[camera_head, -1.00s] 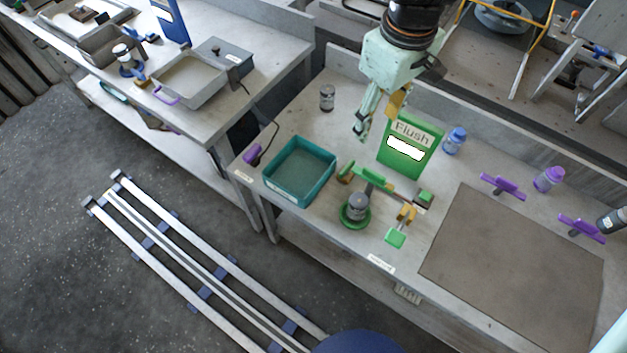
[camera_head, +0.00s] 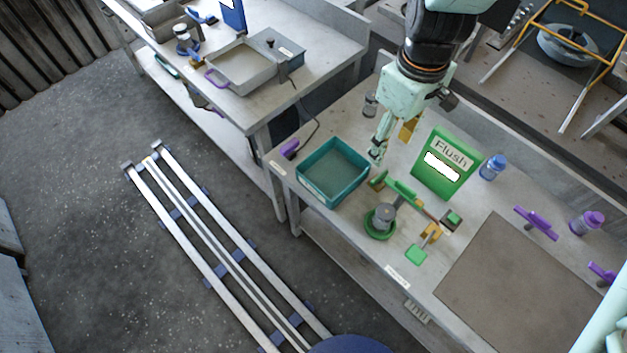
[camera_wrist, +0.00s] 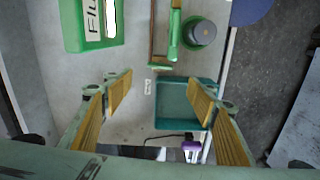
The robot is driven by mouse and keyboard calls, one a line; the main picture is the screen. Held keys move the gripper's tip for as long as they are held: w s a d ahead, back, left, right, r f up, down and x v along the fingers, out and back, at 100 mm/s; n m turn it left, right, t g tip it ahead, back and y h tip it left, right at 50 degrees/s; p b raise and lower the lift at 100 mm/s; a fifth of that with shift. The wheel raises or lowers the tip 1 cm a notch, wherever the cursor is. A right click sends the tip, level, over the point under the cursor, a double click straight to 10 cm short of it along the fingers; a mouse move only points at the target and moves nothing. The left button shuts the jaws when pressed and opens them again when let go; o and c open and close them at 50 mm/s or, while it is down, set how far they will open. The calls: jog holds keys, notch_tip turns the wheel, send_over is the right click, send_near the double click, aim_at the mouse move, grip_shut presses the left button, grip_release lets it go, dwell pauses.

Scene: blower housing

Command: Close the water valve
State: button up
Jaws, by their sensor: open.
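My gripper (camera_head: 389,147) is open and empty, pointing down above the table between the teal tray and the green "Flush" sign. In the wrist view its two yellow-padded fingers (camera_wrist: 162,84) stand wide apart. A green lever-like handle (camera_head: 402,192), possibly the water valve, is in front of the sign; it also shows at the top of the wrist view (camera_wrist: 175,35). I cannot tell whether it is open or closed. A grey cylinder (camera_head: 384,213) stands on a green round base beside it. The gripper is apart from the handle.
The teal tray (camera_head: 334,198) lies left of the handle. The green "Flush" sign (camera_head: 447,150) and a blue-capped bottle (camera_head: 492,168) stand behind. Purple handles (camera_head: 536,222) and a brown mat (camera_head: 510,275) are at the right. A small purple item (camera_head: 289,149) lies at the left edge.

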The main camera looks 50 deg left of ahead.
aim_at(380, 175)
jog(key=shift+f, duration=0.15)
jog(key=shift+f+b, duration=0.6)
jog(key=shift+f, duration=6.15)
jog(key=shift+c, duration=0.4)
jog(key=c, duration=0.8)
